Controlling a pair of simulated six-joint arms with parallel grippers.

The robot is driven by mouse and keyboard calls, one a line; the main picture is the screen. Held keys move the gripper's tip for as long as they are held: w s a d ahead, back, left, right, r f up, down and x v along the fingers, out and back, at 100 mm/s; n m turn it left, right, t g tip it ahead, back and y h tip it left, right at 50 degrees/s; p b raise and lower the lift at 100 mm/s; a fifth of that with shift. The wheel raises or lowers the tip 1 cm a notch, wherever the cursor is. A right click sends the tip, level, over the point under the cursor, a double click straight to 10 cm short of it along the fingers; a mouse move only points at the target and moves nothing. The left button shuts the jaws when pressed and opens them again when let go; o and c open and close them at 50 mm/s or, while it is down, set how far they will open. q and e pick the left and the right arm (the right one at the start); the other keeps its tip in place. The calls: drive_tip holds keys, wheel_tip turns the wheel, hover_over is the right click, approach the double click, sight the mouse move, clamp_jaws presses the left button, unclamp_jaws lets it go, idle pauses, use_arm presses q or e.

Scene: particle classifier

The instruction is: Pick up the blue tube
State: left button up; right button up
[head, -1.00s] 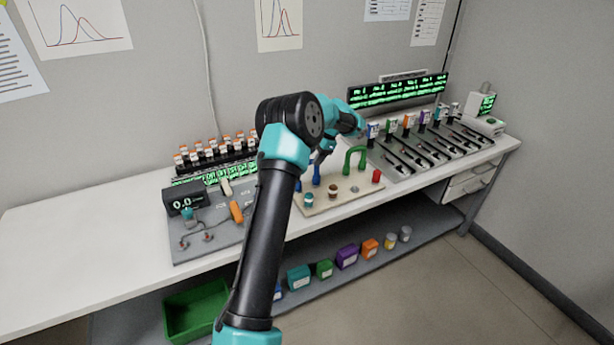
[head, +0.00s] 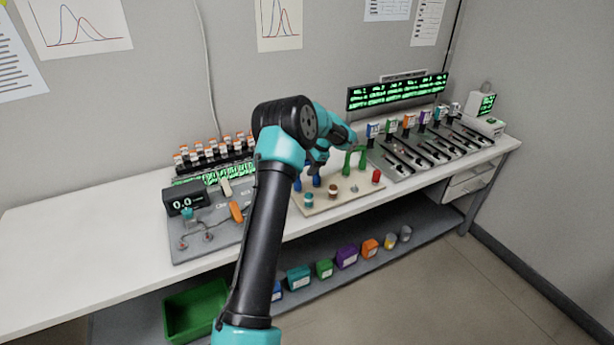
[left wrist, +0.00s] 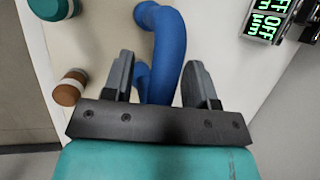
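The blue tube (head: 317,181) is a bent tube standing on the beige board (head: 345,204); in the head view my arm hides most of it. In the left wrist view the blue tube (left wrist: 172,45) curves up from the board and passes between my fingers. My left gripper (head: 309,166) is at the tube, pointing down. In the left wrist view the left gripper (left wrist: 160,75) is open, one finger on each side of the tube, with a gap visible on the right side. My right gripper is not in view.
A green bent tube (head: 349,164) stands close to the right on the board. Teal (head: 309,200), brown (head: 333,191) and red (head: 376,177) pegs stand there too. A grey panel with a display (head: 185,200) lies left, a row of slotted units (head: 425,145) right.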

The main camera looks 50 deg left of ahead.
use_arm(q)
clamp_jaws()
idle(0.4)
wheel_tip(320, 180, up, 10)
drive_tip(key=shift+r, duration=0.1)
idle(0.4)
idle(0.3)
